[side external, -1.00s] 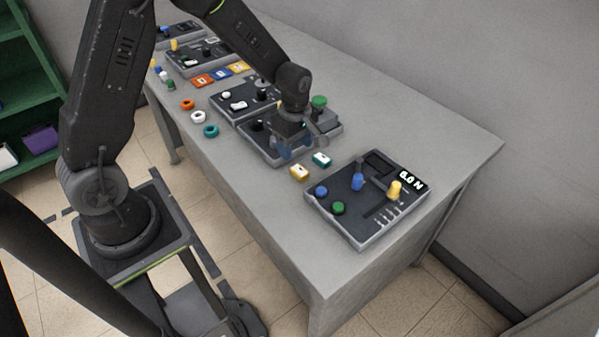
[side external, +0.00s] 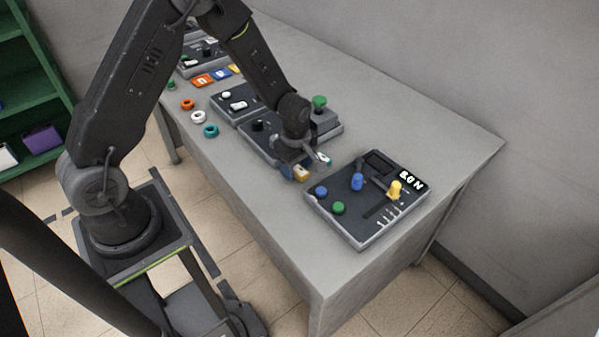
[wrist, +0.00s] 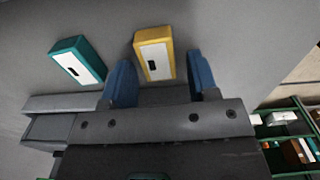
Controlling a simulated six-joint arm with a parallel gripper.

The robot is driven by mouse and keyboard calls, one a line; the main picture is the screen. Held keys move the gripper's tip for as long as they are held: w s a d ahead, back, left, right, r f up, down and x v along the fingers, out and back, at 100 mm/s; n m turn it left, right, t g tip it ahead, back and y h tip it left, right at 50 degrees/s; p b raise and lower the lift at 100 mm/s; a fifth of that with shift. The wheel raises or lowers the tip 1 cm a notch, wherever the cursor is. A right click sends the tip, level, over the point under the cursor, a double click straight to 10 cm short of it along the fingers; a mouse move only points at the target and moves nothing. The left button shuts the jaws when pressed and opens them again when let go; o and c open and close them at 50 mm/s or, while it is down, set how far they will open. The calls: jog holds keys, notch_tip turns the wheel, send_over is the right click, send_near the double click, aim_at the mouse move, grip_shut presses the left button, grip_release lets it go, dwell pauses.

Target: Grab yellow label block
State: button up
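The yellow label block (wrist: 153,54) has a white top with a dark mark. In the wrist view it lies on the table between and a little beyond the blue fingertips. My gripper (wrist: 161,70) is open, with a gap on each side of the block, wider on the right. In the side view the yellow block (side external: 302,174) shows beside the lowered fingers and is partly hidden by them. Whether the fingers are fully down at table height I cannot tell.
A teal label block (wrist: 77,62) lies just left of the yellow one in the wrist view. A panel with blue, green and yellow knobs (side external: 368,198) stands close by. Several colored rings (side external: 198,117) lie further left.

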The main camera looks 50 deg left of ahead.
jog(key=c, duration=0.8)
jog(key=shift+r, duration=0.1)
